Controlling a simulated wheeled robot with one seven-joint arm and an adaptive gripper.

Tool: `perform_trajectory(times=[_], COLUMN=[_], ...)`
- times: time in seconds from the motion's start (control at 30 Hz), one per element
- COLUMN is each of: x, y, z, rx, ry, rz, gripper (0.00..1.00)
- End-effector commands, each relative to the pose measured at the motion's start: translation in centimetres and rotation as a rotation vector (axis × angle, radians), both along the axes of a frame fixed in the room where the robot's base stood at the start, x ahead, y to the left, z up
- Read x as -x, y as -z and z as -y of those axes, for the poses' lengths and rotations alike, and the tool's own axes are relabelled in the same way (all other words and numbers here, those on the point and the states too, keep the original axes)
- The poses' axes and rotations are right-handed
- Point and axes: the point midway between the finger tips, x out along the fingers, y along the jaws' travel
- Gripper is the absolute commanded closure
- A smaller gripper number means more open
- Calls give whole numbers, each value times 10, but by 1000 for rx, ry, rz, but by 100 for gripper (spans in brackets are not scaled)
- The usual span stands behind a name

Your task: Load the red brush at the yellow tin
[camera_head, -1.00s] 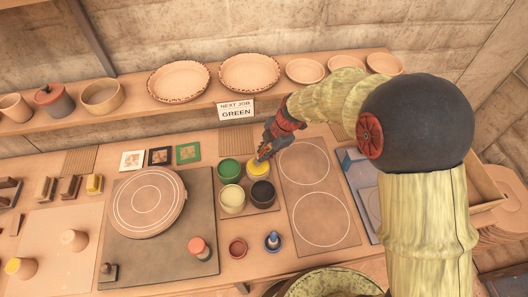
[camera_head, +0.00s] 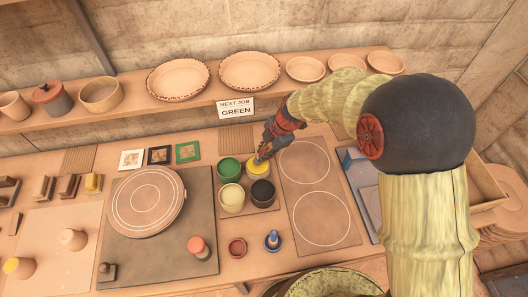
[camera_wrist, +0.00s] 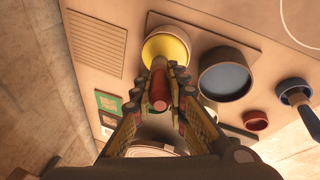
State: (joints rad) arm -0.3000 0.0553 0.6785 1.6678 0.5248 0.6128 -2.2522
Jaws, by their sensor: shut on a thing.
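The yellow tin (camera_head: 257,168) stands at the back right of a group of paint tins on the bench. It also shows in the wrist view (camera_wrist: 176,44). My gripper (camera_head: 261,157) is over this tin, pointing down. In the wrist view my gripper (camera_wrist: 167,72) is shut on the red brush (camera_wrist: 159,88). The brush's red handle stands between the fingers, lined up with the tin's opening. Its bristle end is hidden by the fingers, so I cannot tell how deep it reaches into the paint.
A green tin (camera_head: 229,169), a cream tin (camera_head: 232,198) and a black tin (camera_head: 262,193) stand close by. In front are an empty red pot (camera_head: 237,248) and a blue pot (camera_head: 273,241) holding a brush. A "NEXT JOB GREEN" sign (camera_head: 235,108) hangs behind.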

Motion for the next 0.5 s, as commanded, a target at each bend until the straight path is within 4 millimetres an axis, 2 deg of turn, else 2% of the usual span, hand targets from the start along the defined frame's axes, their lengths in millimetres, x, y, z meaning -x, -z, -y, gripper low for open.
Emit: perform_trajectory(times=[0.5], x=[0], y=[5], z=[0], rx=[0], ry=[0], rz=[0], gripper=[100])
